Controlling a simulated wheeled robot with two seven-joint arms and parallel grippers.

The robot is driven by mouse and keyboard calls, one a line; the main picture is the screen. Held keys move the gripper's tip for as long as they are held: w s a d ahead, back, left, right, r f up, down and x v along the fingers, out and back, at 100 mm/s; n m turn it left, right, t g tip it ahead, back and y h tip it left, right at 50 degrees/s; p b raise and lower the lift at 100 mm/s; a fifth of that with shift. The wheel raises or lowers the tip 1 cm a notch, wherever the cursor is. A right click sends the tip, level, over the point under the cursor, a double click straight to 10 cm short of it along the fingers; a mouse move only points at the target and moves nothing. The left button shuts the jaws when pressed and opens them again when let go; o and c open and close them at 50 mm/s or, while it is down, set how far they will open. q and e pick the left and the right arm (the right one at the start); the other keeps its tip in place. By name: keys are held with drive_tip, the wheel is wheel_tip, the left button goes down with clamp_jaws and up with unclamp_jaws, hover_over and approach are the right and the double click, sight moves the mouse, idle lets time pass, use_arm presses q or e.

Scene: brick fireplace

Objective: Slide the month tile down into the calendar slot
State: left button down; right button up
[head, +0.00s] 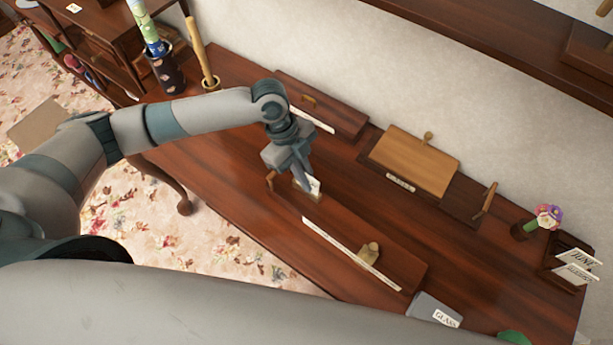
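A dark wooden stand (563,246), which looks like the calendar, is at the right end of the desk. A white tile reading what looks like "JUNE" (582,258) sits tilted at it, with a second lettered white tile (577,275) just below. I cannot tell whether either is seated in a slot. My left gripper (303,184) points down over the desk's left-middle, far from the stand. It is beside a small white card (314,186) in a small wooden holder; the fingers hide part of it, and their grip is unclear. My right gripper is out of view.
The dark desk (225,165) carries a long board with a white strip (350,250), a small brass piece (370,253), a wooden panel (413,160), a flower pot (525,230) and a grey box labelled "GLASS" (433,310). A wall shelf (490,50) overhangs the back.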

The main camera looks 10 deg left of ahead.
use_arm(q)
drive_tip(key=shift+f, duration=0.2)
drive_tip(key=c, duration=1.9)
unclamp_jaws()
drive_tip(key=shift+o, duration=0.2)
drive_tip(key=shift+w+a+r+b, duration=0.1)
drive_tip(key=shift+a+r+b, duration=0.1)
drive_tip(key=shift+r+b, duration=0.2)
drive_tip(key=b+v, duration=0.4)
drive_tip(key=v, duration=1.2)
drive_tip(key=shift+r, duration=0.3)
